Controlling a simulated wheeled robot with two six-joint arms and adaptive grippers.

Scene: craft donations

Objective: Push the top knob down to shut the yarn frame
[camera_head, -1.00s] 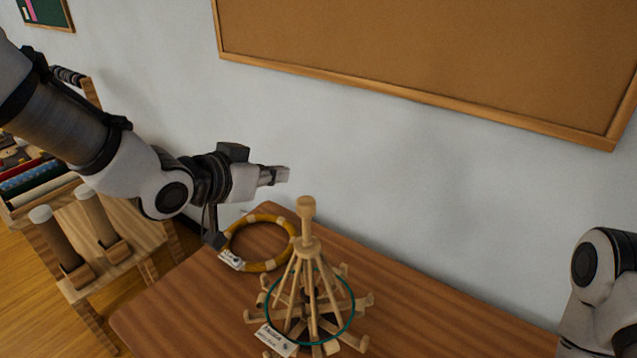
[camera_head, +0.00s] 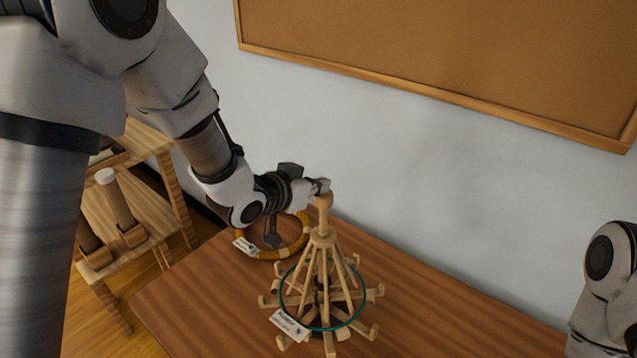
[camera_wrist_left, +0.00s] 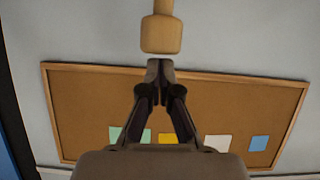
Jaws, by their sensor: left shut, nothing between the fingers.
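The wooden yarn frame (camera_head: 323,275) stands upright on the table, its ribs sloping out from a central post to hooked arms spread at the bottom. A teal ring (camera_head: 353,318) circles its lower part. Its top knob (camera_head: 324,200) sits high on the post; it also shows in the left wrist view (camera_wrist_left: 161,35). My left gripper (camera_head: 321,186) is shut and empty, its tips right by the top of the knob. In the left wrist view the closed fingertips (camera_wrist_left: 160,68) appear just beside the knob; I cannot tell whether they touch. My right gripper is out of view.
A yellow-brown hoop (camera_head: 268,250) with a tag lies on the table (camera_head: 430,310) behind the frame, under my left wrist. A wooden shelf (camera_head: 160,238) stands at left. A cork board (camera_head: 450,60) hangs on the wall. The table's right side is clear.

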